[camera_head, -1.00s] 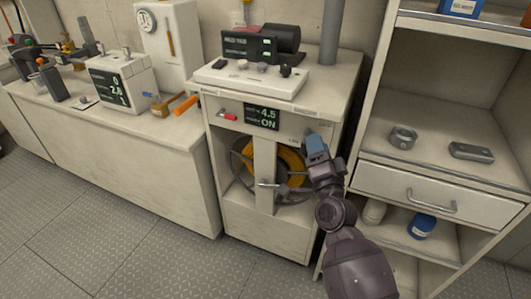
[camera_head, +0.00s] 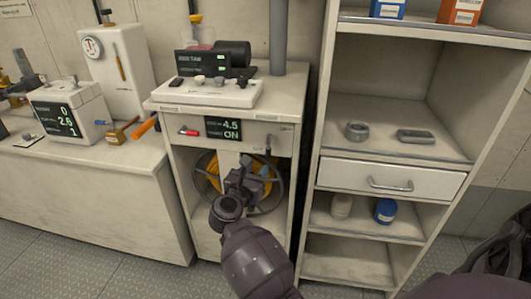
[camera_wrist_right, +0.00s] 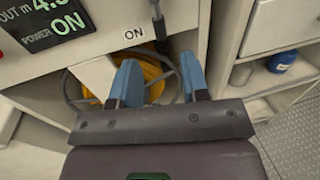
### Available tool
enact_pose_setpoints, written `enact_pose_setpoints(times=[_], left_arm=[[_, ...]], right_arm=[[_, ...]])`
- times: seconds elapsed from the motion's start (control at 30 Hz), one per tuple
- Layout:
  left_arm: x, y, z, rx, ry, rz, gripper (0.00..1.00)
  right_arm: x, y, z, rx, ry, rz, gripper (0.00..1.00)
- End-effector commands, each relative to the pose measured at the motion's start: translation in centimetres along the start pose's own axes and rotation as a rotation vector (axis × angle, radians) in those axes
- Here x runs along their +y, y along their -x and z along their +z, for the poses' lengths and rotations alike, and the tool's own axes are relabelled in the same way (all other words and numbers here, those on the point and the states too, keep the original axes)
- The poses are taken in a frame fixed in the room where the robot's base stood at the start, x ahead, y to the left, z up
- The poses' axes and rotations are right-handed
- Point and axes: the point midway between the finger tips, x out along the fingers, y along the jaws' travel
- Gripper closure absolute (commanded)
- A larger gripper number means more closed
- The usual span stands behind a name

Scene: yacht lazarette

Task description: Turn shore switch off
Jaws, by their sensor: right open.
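The shore switch is a small dark lever (camera_head: 269,143) on the right of the cabinet front, beside the display (camera_head: 223,128) reading 4.5 and ON. In the right wrist view the lever (camera_wrist_right: 159,28) points downward next to a white ON label (camera_wrist_right: 134,33). My right gripper (camera_wrist_right: 160,78) is open and empty, its two blue fingers apart below the lever. In the head view my right gripper (camera_head: 243,168) is in front of the yellow hose reel, below and left of the lever. My left gripper is out of view.
The reel (camera_head: 209,170) sits in the cabinet opening. A panel with knobs (camera_head: 207,92) is on the cabinet top. A shelf unit with a drawer (camera_head: 390,181) stands to the right.

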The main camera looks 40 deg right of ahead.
Motion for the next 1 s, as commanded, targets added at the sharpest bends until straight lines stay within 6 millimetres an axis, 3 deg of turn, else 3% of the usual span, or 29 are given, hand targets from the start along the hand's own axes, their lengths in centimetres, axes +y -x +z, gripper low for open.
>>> enact_pose_setpoints(times=[0.5,0.7,1.0], left_arm=[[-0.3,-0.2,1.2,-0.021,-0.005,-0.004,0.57],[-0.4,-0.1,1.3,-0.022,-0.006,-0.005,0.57],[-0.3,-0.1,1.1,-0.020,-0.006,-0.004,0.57]], right_arm=[[0.0,-8.2,-0.1,-0.003,0.006,0.001,0.58],[0.0,-9.5,0.0,-0.002,0.005,0.001,0.58],[0.0,-9.6,0.1,-0.002,0.004,0.001,0.58]])
